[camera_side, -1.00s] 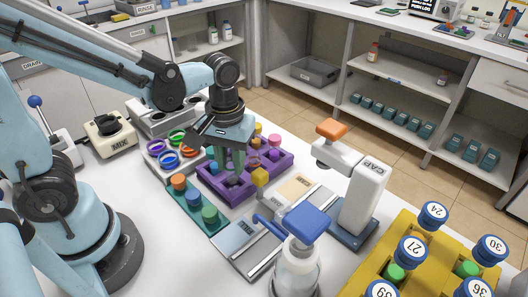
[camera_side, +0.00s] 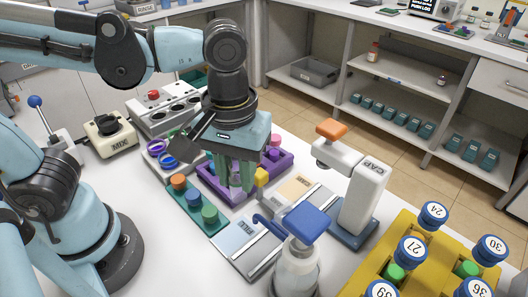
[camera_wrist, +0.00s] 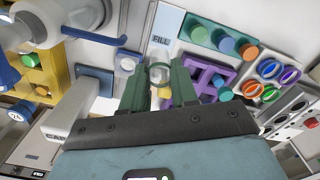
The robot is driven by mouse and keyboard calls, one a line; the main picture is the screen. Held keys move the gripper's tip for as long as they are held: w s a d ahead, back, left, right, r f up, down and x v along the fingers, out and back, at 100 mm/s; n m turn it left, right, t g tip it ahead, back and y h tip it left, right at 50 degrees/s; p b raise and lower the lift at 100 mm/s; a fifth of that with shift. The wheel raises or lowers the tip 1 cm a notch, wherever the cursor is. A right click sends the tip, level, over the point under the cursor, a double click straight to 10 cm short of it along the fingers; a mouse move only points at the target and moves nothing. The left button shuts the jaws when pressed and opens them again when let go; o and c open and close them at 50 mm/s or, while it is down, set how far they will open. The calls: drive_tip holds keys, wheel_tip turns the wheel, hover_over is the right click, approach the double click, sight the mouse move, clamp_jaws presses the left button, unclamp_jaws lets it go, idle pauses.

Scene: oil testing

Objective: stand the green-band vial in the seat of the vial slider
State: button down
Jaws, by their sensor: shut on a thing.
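My gripper (camera_side: 239,178) is shut on a clear vial (camera_side: 236,180), which hangs between the green fingers over the near side of the purple rack. In the wrist view the vial's round top (camera_wrist: 160,73) shows a greenish ring between the fingertips. Its base is hard to make out. The vial slider's track (camera_side: 250,240), with its FILL plate, runs on the table in front of and to the right of the gripper. A yellow knob (camera_side: 261,175) stands right beside the fingers.
The purple rack (camera_side: 275,178) holds capped vials. A teal strip (camera_side: 205,220) with orange, blue and green caps is left of the track. The white CAP press (camera_side: 357,190) and a blue-topped dispenser (camera_side: 302,225) stand close on the right. A yellow crate (camera_side: 410,235) is front right.

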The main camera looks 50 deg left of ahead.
drive_tip(key=shift+w+d+f, duration=0.85)
drive_tip(key=shift+w+f, duration=0.05)
drive_tip(key=shift+w, duration=0.45)
drive_tip(key=shift+w+d+f, duration=0.85)
drive_tip(key=shift+w+f, duration=0.1)
drive_tip(key=shift+w, duration=0.35)
drive_tip(key=shift+w+d+f, duration=0.85)
drive_tip(key=shift+w+f, duration=0.05)
drive_tip(key=shift+w, duration=0.45)
drive_tip(key=shift+f, duration=1.85)
drive_tip(key=c, duration=0.8)
unclamp_jaws()
drive_tip(key=shift+r, duration=0.1)
wheel_tip(320, 180, up, 12)
drive_tip(key=a+f+m+t, duration=0.1)
drive_tip(key=a+t, duration=0.1)
drive_tip(key=a, duration=0.4)
drive_tip(key=s+a+f+m+t, duration=0.1)
drive_tip(key=a+m+t, duration=0.1)
drive_tip(key=a, duration=0.5)
drive_tip(key=s+a+f+m+t, duration=0.1)
drive_tip(key=a+f+m+t, duration=0.1)
drive_tip(key=a, duration=0.4)
drive_tip(key=shift+a+t, duration=0.3)
drive_tip(key=shift+t, duration=0.3)
